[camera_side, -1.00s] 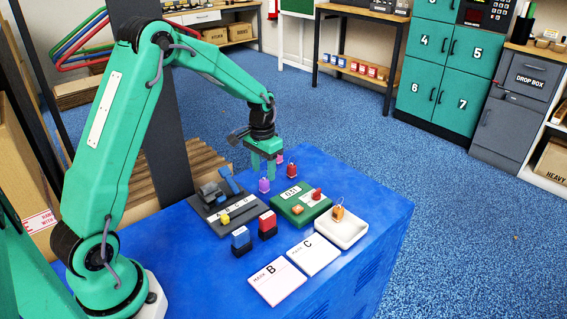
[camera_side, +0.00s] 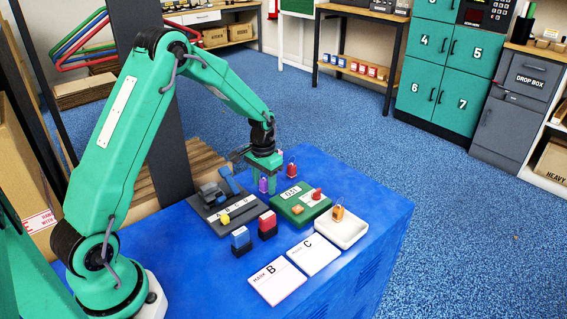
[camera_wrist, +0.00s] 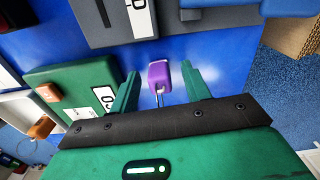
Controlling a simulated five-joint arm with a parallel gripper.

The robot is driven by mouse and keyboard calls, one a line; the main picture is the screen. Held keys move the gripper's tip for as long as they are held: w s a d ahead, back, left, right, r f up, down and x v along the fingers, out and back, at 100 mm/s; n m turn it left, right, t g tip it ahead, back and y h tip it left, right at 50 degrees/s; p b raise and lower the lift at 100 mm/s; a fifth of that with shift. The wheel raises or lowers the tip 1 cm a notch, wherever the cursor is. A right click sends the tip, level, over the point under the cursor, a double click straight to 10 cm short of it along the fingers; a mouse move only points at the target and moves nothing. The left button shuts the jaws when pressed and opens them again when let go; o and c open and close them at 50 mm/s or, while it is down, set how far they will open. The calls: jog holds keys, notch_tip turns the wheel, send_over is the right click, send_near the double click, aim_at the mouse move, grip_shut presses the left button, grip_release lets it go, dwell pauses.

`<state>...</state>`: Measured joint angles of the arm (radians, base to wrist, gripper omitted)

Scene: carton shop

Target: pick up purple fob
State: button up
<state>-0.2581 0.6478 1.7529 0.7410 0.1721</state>
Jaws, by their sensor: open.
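The purple fob (camera_side: 263,185) stands on the blue table near its back edge, behind the green board. In the wrist view the purple fob (camera_wrist: 159,76) lies between the two green fingers, with a small metal loop on its near end. My gripper (camera_side: 265,180) is low over the table at the fob. In the wrist view my gripper (camera_wrist: 164,88) is open, with a gap on each side of the fob. The fingers appear not to touch it.
A red fob (camera_side: 291,169) stands just right of my gripper. The grey lettered tray (camera_side: 215,219) is to the left, the green board (camera_side: 304,210) to the front right. An orange fob (camera_side: 338,213) sits on a white dish (camera_side: 351,235). White cards (camera_side: 277,281) lie in front.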

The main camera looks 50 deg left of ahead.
aim_at(264, 180)
jog(key=shift+c, duration=0.5)
grip_shut()
jog(key=shift+r, duration=0.15)
jog(key=shift+r, duration=0.45)
notch_tip(264, 180, up, 3)
jog(key=shift+r, duration=0.15)
jog(key=s+d+r, duration=0.3)
jog(key=d+r, duration=0.3)
jog(key=d, duration=0.5)
jog(key=shift+r, duration=0.3)
jog(key=shift+s+d, duration=0.1)
